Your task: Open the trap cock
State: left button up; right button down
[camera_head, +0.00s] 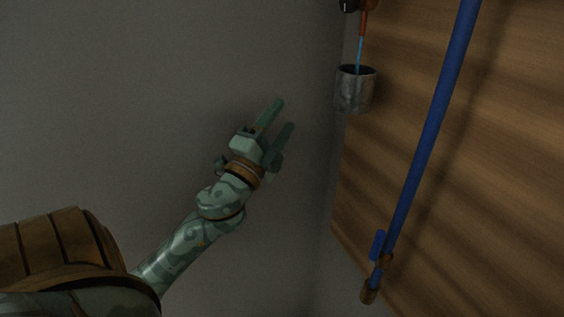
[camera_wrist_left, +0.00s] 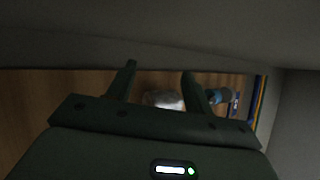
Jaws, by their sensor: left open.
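A blue pipe (camera_head: 428,140) runs down the wooden panel at the right of the head view. At its lower end is a brass fitting (camera_head: 370,291) with a small blue lever (camera_head: 377,245) lying nearly along the pipe. This looks like the trap cock, though I cannot be sure. My left gripper (camera_head: 284,115) is open and empty, left of the panel and well apart from the lever. Its fingers (camera_wrist_left: 159,72) also show in the left wrist view, with a pale metal shape beyond them. My right gripper is not in view.
A grey metal cup (camera_head: 354,92) is at the panel's upper left edge. A copper tube with a blue length (camera_head: 360,52) reaches down to it. The wooden panel (camera_head: 500,200) fills the right side. The space around my left gripper looks clear against a grey wall (camera_head: 150,90).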

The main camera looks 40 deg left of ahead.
pick_arm(q)
notch_tip(320, 180, down, 11)
jog(key=w+a+n+g, duration=0.1)
jog(key=w+n+g, duration=0.1)
jog(key=g, duration=0.1)
jog(key=shift+w+a+y+b, duration=0.3)
jog(key=shift+a+b, duration=0.05)
jog(key=s+d+f+n+g, duration=0.3)
jog(key=s+d+f+g, duration=0.25)
jog(key=s+f, duration=0.35)
jog(key=s+d+f+n+g, duration=0.3)
jog(key=s+d+f+g, duration=0.1)
jog(key=s+f+g, duration=0.4)
jog(key=s+d+f+g+h+b, duration=0.1)
jog(key=s+d+f+b, duration=0.1)
jog(key=f, duration=0.9)
jog(key=s+d+f+g+h+b, duration=0.1)
jog(key=s+f, duration=0.1)
jog(key=f, duration=0.9)
jog(key=s+d+f+g+h+b, duration=0.1)
jog(key=s+d+f+b, duration=0.1)
jog(key=f, duration=0.9)
jog(key=s+f+n+g+h+b, duration=0.1)
jog(key=s+f+n+g+b, duration=0.1)
jog(key=s+f, duration=1.7)
jog(key=shift+s+n+g+b, duration=0.15)
jog(key=shift+n+g+b, duration=0.2)
jog(key=shift+n+b, duration=0.3)
